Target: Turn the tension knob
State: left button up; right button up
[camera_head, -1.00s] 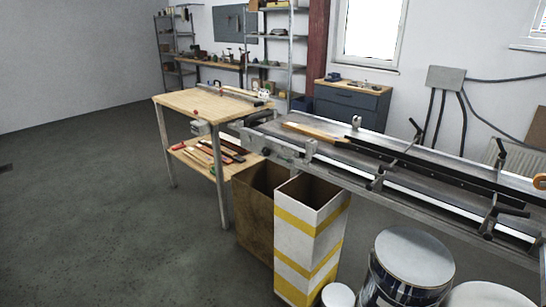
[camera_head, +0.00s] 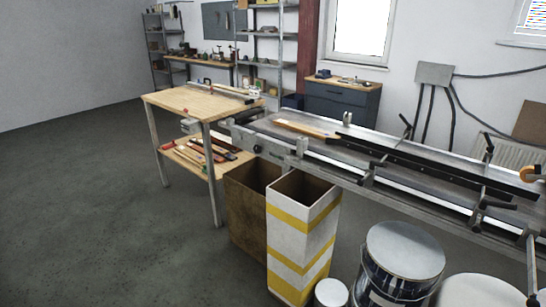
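The conveyor (camera_head: 385,168) runs from the middle of the head view to the right edge, with a dark belt and metal side rails. A small dark round knob (camera_head: 257,149) shows on the near side of its left end; it looks like the tension knob, but it is too small to be sure. An orange round part (camera_head: 529,174) sits on the conveyor at the far right. A wooden strip (camera_head: 303,129) lies on the belt. Neither of my grippers is in view.
A white and yellow striped bin (camera_head: 300,240) and a brown bin (camera_head: 247,215) stand below the conveyor's left end. Paint cans (camera_head: 404,252) stand at the lower right. A wooden workbench (camera_head: 200,102) is to the left. The grey floor at left is clear.

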aim_at(257, 149)
jog(key=u, duration=0.55)
jog(key=k, duration=0.65)
jog(key=u, duration=1)
jog(key=i, duration=3.25)
jog(key=z, duration=1.4)
jog(key=i, duration=1.15)
jog(key=z, duration=1)
